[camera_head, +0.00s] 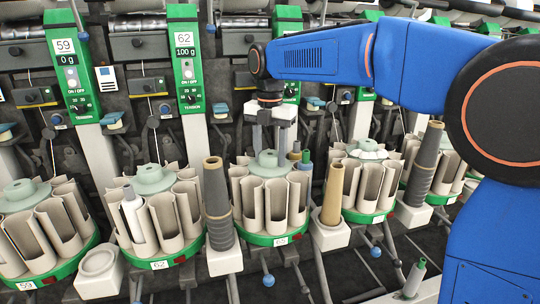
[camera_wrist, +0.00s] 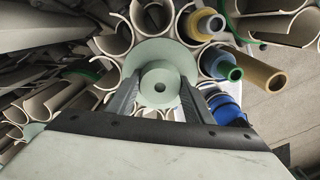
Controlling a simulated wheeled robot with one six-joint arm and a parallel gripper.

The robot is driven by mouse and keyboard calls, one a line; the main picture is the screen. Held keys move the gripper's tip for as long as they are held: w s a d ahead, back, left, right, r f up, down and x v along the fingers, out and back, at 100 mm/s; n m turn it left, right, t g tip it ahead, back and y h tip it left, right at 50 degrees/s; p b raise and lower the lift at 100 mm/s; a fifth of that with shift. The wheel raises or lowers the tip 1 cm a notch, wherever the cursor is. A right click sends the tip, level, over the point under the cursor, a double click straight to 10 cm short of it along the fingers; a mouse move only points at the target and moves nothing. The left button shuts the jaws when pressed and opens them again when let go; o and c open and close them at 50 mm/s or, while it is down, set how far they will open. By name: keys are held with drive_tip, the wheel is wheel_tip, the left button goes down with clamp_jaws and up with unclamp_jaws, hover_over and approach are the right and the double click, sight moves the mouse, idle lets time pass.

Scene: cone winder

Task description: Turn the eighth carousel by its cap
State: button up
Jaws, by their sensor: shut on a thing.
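The carousel (camera_head: 272,205) in the middle of the head view has several beige curved pockets on a green base ring. Its pale green cap (camera_head: 266,161) sits upright at the centre. My gripper (camera_head: 265,149) reaches down from above, with its fingers on the cap's knob. In the wrist view the round knob (camera_wrist: 160,84) lies between the two dark fingers of my gripper (camera_wrist: 159,88). They are shut on it from both sides. Several pockets around the cap show in the wrist view. The lower part of the carousel there is hidden by my gripper's body.
Similar carousels stand left (camera_head: 160,215) and right (camera_head: 370,180). A dark grey cone (camera_head: 217,200) and a tan cone (camera_head: 332,195) flank the gripped carousel closely. Blue, green and yellow tubes (camera_wrist: 230,72) stand at its right side in the wrist view. Winder panels (camera_head: 188,60) rise behind.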

drive_tip(key=shift+n, duration=2.2)
drive_tip(key=o, duration=1.5)
wheel_tip(320, 180, up, 18)
drive_tip(key=shift+f, duration=0.25)
